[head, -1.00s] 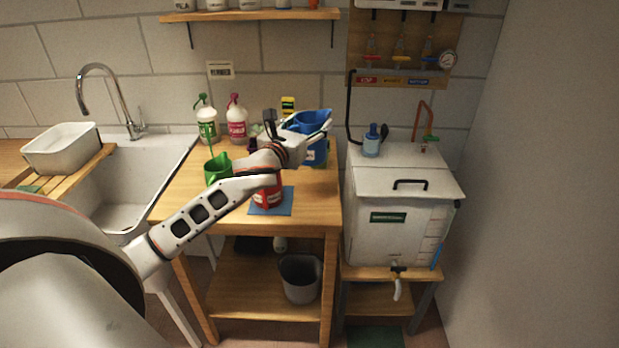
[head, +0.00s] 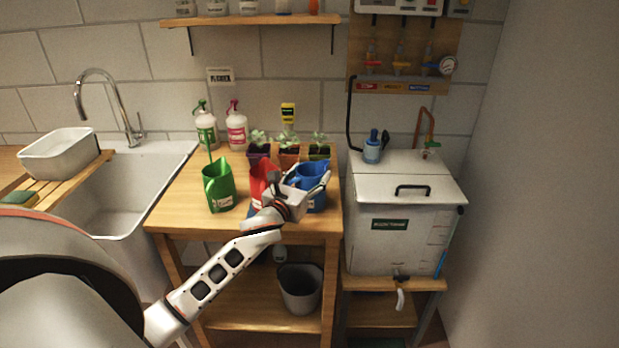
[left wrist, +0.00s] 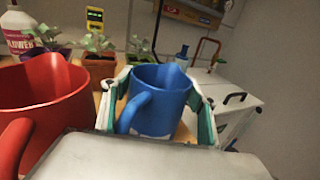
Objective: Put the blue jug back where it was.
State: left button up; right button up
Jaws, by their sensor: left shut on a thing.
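The blue jug (head: 312,180) is upright at the front right of the wooden table (head: 180,208). My left gripper (head: 308,180) is shut on it. In the left wrist view the fingers of my left gripper (left wrist: 157,92) lie on both sides of the blue jug (left wrist: 160,90), its handle facing the camera. I cannot tell whether its base touches the table; my gripper and arm hide part of it. The red jug (head: 259,178) stands just left of it, partly behind my arm. The green jug (head: 218,188) stands further left. My right gripper is not in view.
Several potted seedlings (head: 288,150) stand behind the jugs. Two spray bottles (head: 236,130) are at the back left. A white tank (head: 400,215) stands right of the table, and a sink (head: 115,190) left of it. Bare tabletop lies left of the green jug.

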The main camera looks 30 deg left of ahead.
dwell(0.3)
pick_arm(q)
jog(key=o, duration=1.1)
jog(key=shift+f, duration=0.1)
jog(key=s, duration=0.5)
jog(key=s+d, duration=0.1)
jog(key=s, duration=0.1)
jog(key=shift+s, duration=0.25)
jog(key=shift+r, duration=0.2)
